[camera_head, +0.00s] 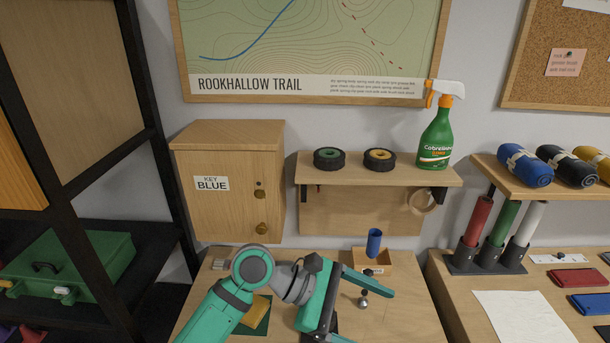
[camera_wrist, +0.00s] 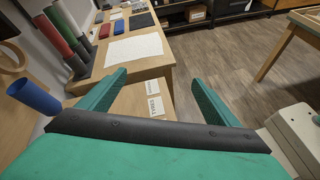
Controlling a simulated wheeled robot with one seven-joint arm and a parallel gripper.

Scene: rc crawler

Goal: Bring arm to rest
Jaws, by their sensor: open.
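My gripper (camera_head: 368,316) is open and empty over the workbench, with its green fingers spread. It also shows in the wrist view (camera_wrist: 160,78), with only bench and floor between the fingers. A blue cylinder (camera_head: 374,242) stands upright in a small wooden holder (camera_head: 388,262) behind the gripper. The cylinder also shows at the left of the wrist view (camera_wrist: 34,96), apart from the fingers. A small metal, round-topped item (camera_head: 363,300) is on the bench beside the upper finger. My arm covers part of the bench.
A closed wooden cabinet (camera_head: 226,221) marked KEY BLUE stands behind left. A shelf (camera_head: 330,181) holds two spools and a green spray bottle (camera_head: 435,140). The right bench (camera_head: 452,300) carries coloured tubes (camera_head: 503,222) and a white sheet (camera_head: 520,318). Open floor (camera_wrist: 235,60) shows in the wrist view.

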